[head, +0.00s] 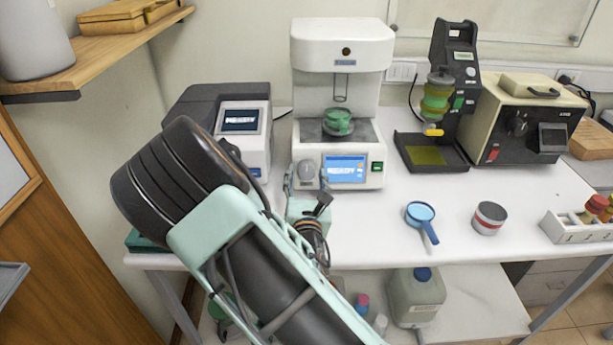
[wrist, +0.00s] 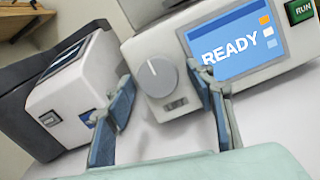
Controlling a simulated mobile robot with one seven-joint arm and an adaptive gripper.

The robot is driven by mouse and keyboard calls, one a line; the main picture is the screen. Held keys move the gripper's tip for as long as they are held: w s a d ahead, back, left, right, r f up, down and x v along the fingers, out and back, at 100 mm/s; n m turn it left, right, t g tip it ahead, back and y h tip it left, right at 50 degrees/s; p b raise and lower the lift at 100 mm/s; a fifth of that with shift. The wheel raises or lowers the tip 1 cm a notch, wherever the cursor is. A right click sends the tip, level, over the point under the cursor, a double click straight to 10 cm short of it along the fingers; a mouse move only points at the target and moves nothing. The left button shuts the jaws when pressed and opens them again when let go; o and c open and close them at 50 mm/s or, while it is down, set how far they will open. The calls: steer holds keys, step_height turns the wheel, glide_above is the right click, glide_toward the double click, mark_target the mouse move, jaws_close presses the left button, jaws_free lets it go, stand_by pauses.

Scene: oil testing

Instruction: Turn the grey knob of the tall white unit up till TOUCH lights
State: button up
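The tall white unit (head: 342,60) stands at the back middle of the table. Its blue screen (head: 346,169) reads READY in the wrist view (wrist: 236,40). The grey knob (wrist: 157,78) is on its front, left of the screen, with a pale pointer line near its top. In the head view the knob (head: 307,170) is close behind my gripper. My gripper (wrist: 165,88) is open, with one finger left of the knob and the other to its right, in front of the screen's left edge. I see no clear contact with the knob. A green dish (head: 338,121) sits under the unit's hook.
A dark grey and white device (head: 243,145) stands close at the left. A black stand (head: 452,80) and a beige box (head: 525,115) stand at the back right.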

steer(key=c, duration=1)
